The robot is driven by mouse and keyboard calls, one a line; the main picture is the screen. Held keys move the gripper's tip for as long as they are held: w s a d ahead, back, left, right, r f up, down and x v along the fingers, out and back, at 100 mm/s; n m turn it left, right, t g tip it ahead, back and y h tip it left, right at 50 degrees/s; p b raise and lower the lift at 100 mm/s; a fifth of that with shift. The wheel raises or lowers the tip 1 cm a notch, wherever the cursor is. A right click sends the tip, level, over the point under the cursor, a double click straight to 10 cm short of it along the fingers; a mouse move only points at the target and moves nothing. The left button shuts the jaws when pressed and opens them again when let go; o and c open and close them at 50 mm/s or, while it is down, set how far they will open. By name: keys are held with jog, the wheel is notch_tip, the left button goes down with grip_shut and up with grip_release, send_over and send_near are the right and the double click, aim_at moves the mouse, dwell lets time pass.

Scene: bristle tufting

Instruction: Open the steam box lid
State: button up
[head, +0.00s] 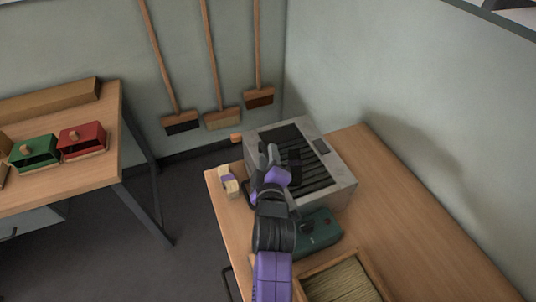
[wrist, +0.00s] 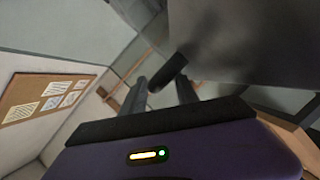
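The steam box (head: 340,178) is a grey metal box with a dark slatted top, on the right-hand table. A dark block (head: 294,166), perhaps its handle, shows on the top. My gripper (head: 269,154) is over the box's left side, beside that block. In the wrist view my two fingers (wrist: 162,92) stand apart. A dark bar (wrist: 170,72) lies slanted at their tips, partly in the gap; I cannot tell if they touch it. A large grey panel (wrist: 250,40) fills the upper right there. Whether the lid is raised is unclear.
The table's right side (head: 400,220) is clear. Brooms hang on the wall behind.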

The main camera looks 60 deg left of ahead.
jog(key=shift+w+a, duration=0.2)
jog(key=shift+a, duration=0.2)
grip_shut()
jog(key=shift+f, duration=0.1)
dwell(1.2)
